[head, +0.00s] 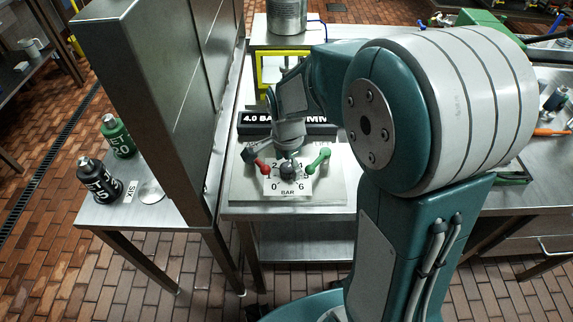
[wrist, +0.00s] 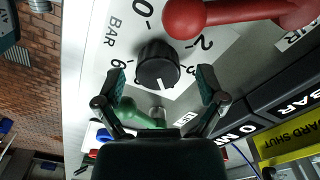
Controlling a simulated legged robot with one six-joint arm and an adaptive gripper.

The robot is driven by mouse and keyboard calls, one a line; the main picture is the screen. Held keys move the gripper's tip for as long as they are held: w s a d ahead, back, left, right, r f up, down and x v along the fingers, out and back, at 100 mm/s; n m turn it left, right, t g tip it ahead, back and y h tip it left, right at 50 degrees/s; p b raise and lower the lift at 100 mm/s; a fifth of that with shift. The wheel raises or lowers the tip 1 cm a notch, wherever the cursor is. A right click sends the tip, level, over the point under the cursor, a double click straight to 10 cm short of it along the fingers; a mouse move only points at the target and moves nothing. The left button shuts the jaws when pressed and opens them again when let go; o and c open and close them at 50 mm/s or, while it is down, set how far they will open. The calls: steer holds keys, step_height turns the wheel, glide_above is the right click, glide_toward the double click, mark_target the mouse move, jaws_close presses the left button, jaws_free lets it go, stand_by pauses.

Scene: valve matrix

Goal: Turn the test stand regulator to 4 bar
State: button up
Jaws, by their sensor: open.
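The regulator is a round black knob (wrist: 158,65) on a white BAR plate (wrist: 98,38) marked 0, 2 and 6 in the wrist view. Its white pointer mark faces the lower side, opposite the 0; the 4 is not clearly readable there. The plate (head: 287,190) also shows in the head view, with the knob (head: 290,170) under my arm's end. My gripper (wrist: 161,76) is open, with one finger on each side of the knob. I cannot tell whether the fingers touch it. In the head view my gripper (head: 290,150) is right above the plate, its fingers hard to make out.
A red handle (head: 262,165) and a green handle (head: 318,160) flank the dial closely. A black sign (head: 258,121) reading 4.0 BAR stands behind.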

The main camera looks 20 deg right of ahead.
mark_target(286, 167)
step_height(286, 167, up, 12)
steer(key=shift+f, duration=0.2)
steer(key=shift+a, duration=0.1)
stand_by(0.3)
